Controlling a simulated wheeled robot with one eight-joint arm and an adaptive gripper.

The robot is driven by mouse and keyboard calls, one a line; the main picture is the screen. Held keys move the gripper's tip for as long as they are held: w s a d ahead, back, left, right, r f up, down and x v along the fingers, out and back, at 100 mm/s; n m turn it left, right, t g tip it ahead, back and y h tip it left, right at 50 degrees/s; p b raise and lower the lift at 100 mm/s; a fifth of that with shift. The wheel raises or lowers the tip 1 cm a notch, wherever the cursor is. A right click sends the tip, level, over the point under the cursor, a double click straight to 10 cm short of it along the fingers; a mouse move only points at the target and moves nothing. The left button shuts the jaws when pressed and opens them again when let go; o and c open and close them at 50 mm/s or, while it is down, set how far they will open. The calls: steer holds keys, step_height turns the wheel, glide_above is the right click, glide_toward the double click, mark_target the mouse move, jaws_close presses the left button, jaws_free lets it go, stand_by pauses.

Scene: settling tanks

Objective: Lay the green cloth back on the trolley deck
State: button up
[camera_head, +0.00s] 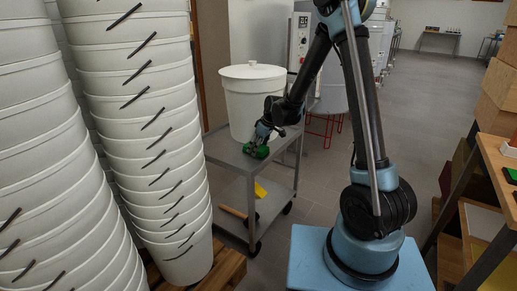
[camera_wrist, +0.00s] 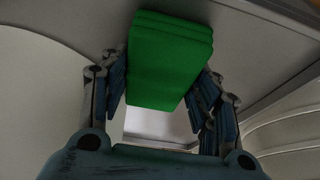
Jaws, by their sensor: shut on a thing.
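The green cloth (camera_wrist: 169,62) is a folded, layered block between the fingers of my gripper (camera_wrist: 165,92) in the wrist view. In the head view my gripper (camera_head: 257,143) is at the front part of the trolley deck (camera_head: 228,156), with the green cloth (camera_head: 256,152) at its fingertips. My gripper is shut on the cloth. The cloth is at or just above the grey deck; I cannot tell whether it touches.
A white lidded tub (camera_head: 254,100) stands on the deck right behind my gripper. Below, the lower shelf holds a yellow item (camera_head: 261,190). Tall stacks of white buckets (camera_head: 150,130) stand left of the trolley. A wooden-topped bench (camera_head: 497,165) is at the right.

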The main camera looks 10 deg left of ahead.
steer(key=o, duration=1)
